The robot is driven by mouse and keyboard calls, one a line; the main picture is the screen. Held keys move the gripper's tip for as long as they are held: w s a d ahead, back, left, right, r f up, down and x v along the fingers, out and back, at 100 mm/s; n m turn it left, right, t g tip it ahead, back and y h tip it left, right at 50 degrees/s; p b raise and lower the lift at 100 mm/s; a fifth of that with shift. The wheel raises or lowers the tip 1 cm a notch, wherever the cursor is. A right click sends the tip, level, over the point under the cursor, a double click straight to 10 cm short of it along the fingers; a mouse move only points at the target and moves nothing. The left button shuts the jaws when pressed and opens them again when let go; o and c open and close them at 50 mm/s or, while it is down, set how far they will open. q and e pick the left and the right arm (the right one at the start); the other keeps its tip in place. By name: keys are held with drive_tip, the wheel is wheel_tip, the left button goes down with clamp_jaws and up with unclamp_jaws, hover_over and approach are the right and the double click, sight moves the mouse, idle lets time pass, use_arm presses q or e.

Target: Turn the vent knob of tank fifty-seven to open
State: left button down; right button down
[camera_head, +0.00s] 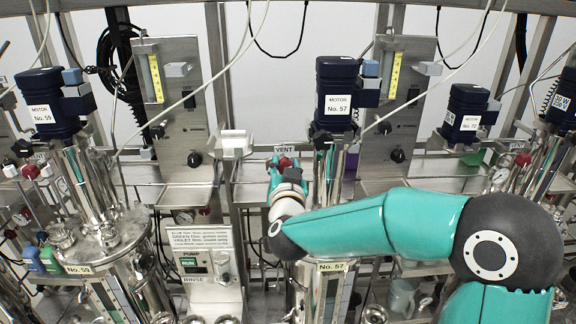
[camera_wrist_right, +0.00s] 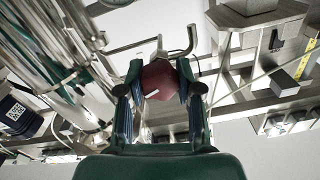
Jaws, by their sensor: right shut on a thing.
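Tank fifty-seven stands in the middle of the head view, with its motor (camera_head: 338,95) labelled "No. 57" on top and a "No. 57" plate (camera_head: 331,267) lower down. A red vent knob (camera_head: 286,163) sits just under the "VENT" label (camera_head: 284,149), left of the motor column. My right gripper (camera_head: 285,172) reaches up to this knob. In the right wrist view my right gripper (camera_wrist_right: 159,90) has its two fingers on either side of the red knob (camera_wrist_right: 158,79), shut on it. A pale mark shows on the knob's face. My left gripper is not in view.
Tank fifty-nine with its motor (camera_head: 48,102) stands at the left, and another motor (camera_head: 465,112) stands at the right. A panel with black knobs (camera_head: 397,155) is behind my right arm. An instruction sign (camera_head: 200,240) and a pump box (camera_head: 210,270) are left of tank fifty-seven. Thin hoses hang across the scene.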

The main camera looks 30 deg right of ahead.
drive_tip(key=shift+a+f, duration=0.1)
drive_tip(key=shift+f, duration=0.45)
drive_tip(key=c, duration=0.9)
unclamp_jaws()
drive_tip(key=shift+r, duration=0.1)
drive_tip(key=shift+o, duration=0.8)
drive_tip(key=shift+r, duration=0.2)
drive_tip(key=shift+s, duration=0.15)
drive_tip(key=v, duration=1.1)
drive_tip(key=shift+s+a, duration=0.15)
drive_tip(key=shift+s, duration=0.2)
drive_tip(key=shift+f, duration=0.1)
